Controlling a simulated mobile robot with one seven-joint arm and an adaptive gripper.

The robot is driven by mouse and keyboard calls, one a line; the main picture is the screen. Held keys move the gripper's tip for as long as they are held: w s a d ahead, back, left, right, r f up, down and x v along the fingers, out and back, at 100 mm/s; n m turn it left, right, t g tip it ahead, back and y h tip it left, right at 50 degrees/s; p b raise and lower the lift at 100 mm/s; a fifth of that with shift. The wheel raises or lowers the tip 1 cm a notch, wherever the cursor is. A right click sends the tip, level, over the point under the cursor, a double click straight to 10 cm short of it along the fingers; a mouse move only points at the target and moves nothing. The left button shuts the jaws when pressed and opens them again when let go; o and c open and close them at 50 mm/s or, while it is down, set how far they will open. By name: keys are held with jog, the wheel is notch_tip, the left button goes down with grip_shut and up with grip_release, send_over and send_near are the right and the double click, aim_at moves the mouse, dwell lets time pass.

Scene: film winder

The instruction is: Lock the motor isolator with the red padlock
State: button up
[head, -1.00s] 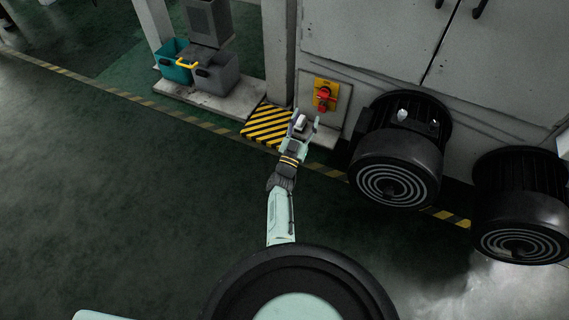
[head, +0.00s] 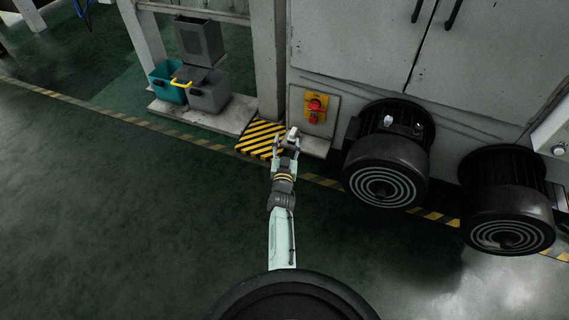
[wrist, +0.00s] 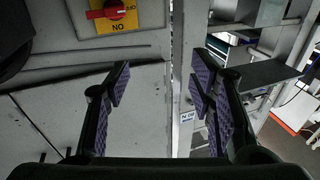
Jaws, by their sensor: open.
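The motor isolator (head: 322,101) is a yellow plate with a red switch handle on the low grey panel. A second small red piece (head: 312,119) shows just below the handle; it may be the red padlock, but it is too small to tell. My gripper (head: 286,138) is open, left of and below the isolator in the head view, apart from it. In the wrist view, my gripper (wrist: 160,78) has its fingers spread with nothing between them. There the isolator (wrist: 117,22) is cut off at the top edge, with its red handle lying crosswise and its lettering upside down.
Two black motors (head: 388,160) (head: 508,205) stand right of the isolator. A grey post (head: 268,60) and a yellow-black striped plate (head: 260,138) lie to the left. Teal and grey bins (head: 210,95) stand farther left. The green floor in front is clear.

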jog(key=s+f+n+g+y+p, duration=0.2)
jog(key=s+f+g, duration=0.1)
jog(key=s+g, duration=0.3)
jog(key=shift+s+a+f+g+y, duration=0.15)
jog(key=shift+s+f+g+y, duration=0.2)
jog(key=shift+g, duration=0.55)
